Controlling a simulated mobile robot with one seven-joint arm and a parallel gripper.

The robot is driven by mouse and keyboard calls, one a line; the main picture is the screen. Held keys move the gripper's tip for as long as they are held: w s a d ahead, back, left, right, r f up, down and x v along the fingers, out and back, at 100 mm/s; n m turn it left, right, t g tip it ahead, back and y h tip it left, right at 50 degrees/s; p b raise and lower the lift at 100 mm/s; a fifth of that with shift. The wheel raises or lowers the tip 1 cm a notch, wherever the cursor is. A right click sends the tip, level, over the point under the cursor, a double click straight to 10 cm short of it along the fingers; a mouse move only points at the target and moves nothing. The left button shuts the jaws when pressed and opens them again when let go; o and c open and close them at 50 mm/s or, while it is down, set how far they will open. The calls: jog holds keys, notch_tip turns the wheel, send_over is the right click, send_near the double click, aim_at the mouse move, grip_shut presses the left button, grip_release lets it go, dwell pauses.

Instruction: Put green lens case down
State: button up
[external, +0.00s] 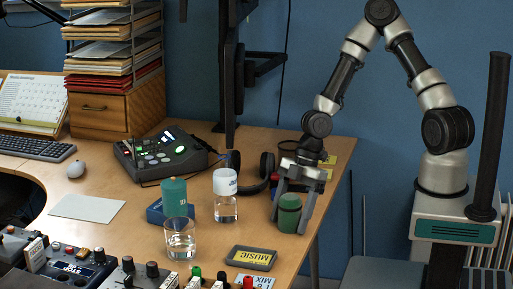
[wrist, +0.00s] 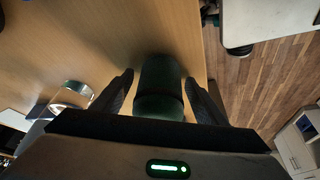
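The green lens case (external: 289,214) is a short dark green cylinder with a lid. It stands upright at the right end of the wooden table, close to the edge. My gripper (external: 292,205) points down over it, with one finger on each side. In the wrist view the green lens case (wrist: 160,85) sits between the two fingers of my gripper (wrist: 160,78). A narrow gap shows between each finger and the case, so the gripper looks open around it. The case's underside is hidden, but it appears to rest on the table.
A clear bottle with a white cap (external: 225,190), a teal bottle (external: 174,197) and a glass (external: 181,241) stand to the left. A MUSIC label plate (external: 251,258) lies in front. Headphones (external: 258,180) lie behind. The table's right edge (external: 329,205) is close by.

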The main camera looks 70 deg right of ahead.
jog(key=p+v, duration=0.6)
jog(key=v, duration=0.6)
jog(key=shift+r, duration=0.15)
